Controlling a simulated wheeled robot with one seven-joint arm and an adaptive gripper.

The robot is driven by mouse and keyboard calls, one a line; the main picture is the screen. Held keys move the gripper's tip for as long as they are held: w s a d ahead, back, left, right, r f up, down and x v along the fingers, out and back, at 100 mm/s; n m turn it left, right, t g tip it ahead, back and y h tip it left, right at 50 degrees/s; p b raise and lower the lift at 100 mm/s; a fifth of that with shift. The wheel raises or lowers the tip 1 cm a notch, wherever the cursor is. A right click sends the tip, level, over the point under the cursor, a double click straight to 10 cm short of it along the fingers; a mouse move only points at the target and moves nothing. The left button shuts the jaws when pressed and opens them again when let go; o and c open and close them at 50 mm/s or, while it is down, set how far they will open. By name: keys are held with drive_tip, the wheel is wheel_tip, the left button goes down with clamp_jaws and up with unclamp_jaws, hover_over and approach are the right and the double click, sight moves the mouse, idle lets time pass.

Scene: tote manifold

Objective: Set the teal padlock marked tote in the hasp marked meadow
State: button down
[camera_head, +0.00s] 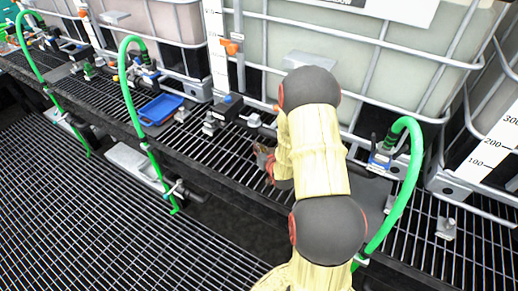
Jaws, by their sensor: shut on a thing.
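My gripper (264,158) is partly in view to the left of my arm's wrist, low over the grated shelf. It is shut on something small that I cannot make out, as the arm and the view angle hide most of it. I cannot pick out a teal padlock anywhere in view. Small metal fittings stand on the shelf, one left of my gripper (209,126) and one at the right (446,229). No marking can be read, so I cannot tell which is the meadow hasp.
A blue tray (162,108) lies on the shelf (232,158), left of my gripper. Caged tanks (375,60) line the back. Green hoses (129,95) hang over the front edge, and another (410,180) stands right of my arm. A grated floor (90,220) lies below.

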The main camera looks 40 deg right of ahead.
drive_tip(key=c, duration=2.4)
unclamp_jaws()
drive_tip(key=shift+f, duration=0.15)
drive_tip(key=o, duration=0.5)
